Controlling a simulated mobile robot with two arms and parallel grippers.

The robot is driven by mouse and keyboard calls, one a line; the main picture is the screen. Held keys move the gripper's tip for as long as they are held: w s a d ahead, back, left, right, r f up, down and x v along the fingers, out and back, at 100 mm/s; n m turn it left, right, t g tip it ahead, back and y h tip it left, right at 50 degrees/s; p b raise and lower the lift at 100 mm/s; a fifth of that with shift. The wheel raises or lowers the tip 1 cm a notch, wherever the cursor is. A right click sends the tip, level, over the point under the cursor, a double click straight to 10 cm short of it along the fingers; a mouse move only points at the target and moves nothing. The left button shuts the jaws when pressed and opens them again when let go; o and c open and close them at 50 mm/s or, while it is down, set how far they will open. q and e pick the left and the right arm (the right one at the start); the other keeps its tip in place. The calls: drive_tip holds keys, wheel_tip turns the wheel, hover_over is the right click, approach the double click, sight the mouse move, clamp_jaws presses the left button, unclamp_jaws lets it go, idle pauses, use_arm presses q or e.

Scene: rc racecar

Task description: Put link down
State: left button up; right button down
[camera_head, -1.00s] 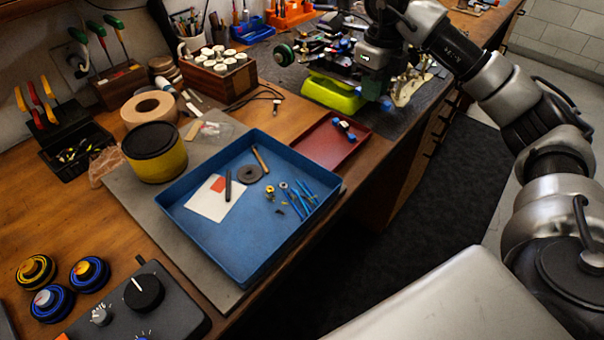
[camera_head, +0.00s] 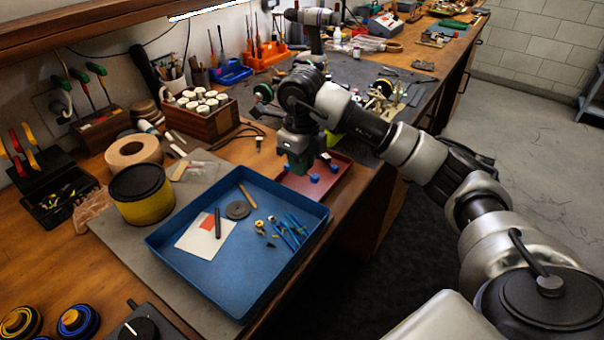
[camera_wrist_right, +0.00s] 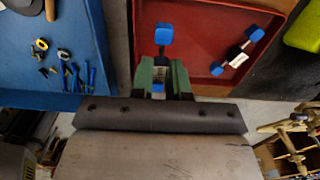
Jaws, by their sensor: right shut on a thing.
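My right gripper (camera_head: 300,170) hangs over the shallow red tray (camera_head: 300,189). In the right wrist view its green fingers (camera_wrist_right: 164,75) are shut on a small link (camera_wrist_right: 164,34) with blue ends. One blue end sticks out beyond the fingertips and the middle is partly hidden between them. The held link is over the left part of the red tray (camera_wrist_right: 200,45); whether it touches the tray floor I cannot tell. A second link (camera_wrist_right: 236,54), with blue ends and a pale middle, lies slanted in the tray, right of the held one. My left gripper is not in view.
A blue tray (camera_head: 225,292) with small screws, rods and a card stands left of the red tray. A yellow tin (camera_head: 142,198) and a wooden box of white-capped jars (camera_head: 205,118) stand behind. A lime-green object (camera_wrist_right: 304,28) is right of the red tray.

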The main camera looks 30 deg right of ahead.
sight(302, 188)
wheel_tip(302, 188, down, 4)
drive_tip(key=shift+r, duration=0.25)
drive_tip(key=shift+f, duration=0.2)
drive_tip(key=c, duration=1.4)
unclamp_jaws()
drive_tip(key=shift+f, duration=0.1)
drive_tip(key=shift+r, duration=0.3)
wheel_tip(302, 188, up, 12)
drive_tip(key=shift+f+p, duration=0.1)
drive_tip(key=shift+p, duration=0.2)
